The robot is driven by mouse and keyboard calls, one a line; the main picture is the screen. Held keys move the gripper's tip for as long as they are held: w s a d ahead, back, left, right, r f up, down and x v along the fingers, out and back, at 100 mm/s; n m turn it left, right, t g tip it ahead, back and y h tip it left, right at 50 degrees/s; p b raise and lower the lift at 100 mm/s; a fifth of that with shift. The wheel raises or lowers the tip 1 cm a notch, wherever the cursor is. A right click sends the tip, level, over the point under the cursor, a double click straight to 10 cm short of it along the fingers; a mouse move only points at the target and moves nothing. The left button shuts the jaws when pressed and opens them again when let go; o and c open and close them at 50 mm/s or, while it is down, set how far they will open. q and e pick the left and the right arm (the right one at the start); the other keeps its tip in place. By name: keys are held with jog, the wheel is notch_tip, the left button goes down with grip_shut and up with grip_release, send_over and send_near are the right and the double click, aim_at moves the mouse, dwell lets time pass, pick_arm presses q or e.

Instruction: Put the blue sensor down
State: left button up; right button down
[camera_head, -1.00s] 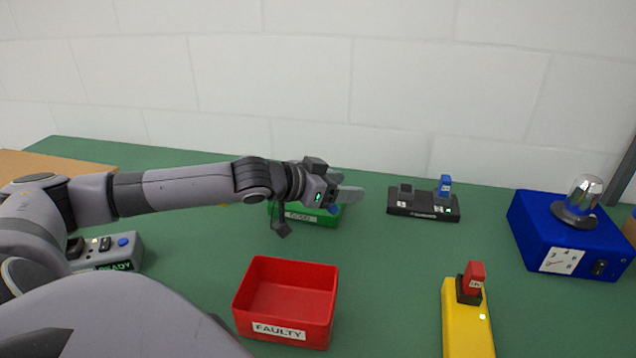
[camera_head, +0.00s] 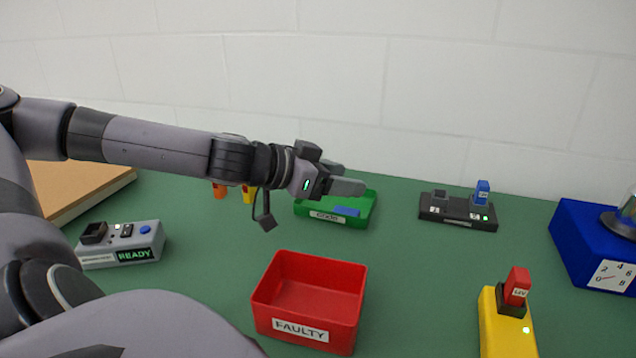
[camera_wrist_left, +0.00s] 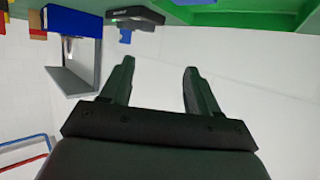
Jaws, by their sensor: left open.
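A blue sensor (camera_head: 347,211) lies in the green tray (camera_head: 326,218), which bears a label that seems to read GOOD. Another blue sensor (camera_head: 482,193) stands upright in a black dock (camera_head: 457,223) to the right. My left gripper (camera_head: 355,178) is above the tray's back part in the head view, with its fingers pointing right. In the left wrist view my left gripper (camera_wrist_left: 160,72) has its fingers apart with nothing between them. My right gripper is not in view.
A red FAULTY box (camera_head: 308,333) stands empty in front. A yellow device (camera_head: 494,325) holds a red sensor (camera_head: 517,286). A blue box with a dial (camera_head: 575,235) is at the right. A grey READY unit (camera_head: 108,255) is at the left. A white wall (camera_head: 450,90) stands behind.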

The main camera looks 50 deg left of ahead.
pick_arm(q)
jog(key=b+v, duration=0.1)
jog(key=v, duration=0.3)
jog(key=shift+s+a, duration=0.1)
jog(key=shift+s, duration=0.05)
dwell(0.7)
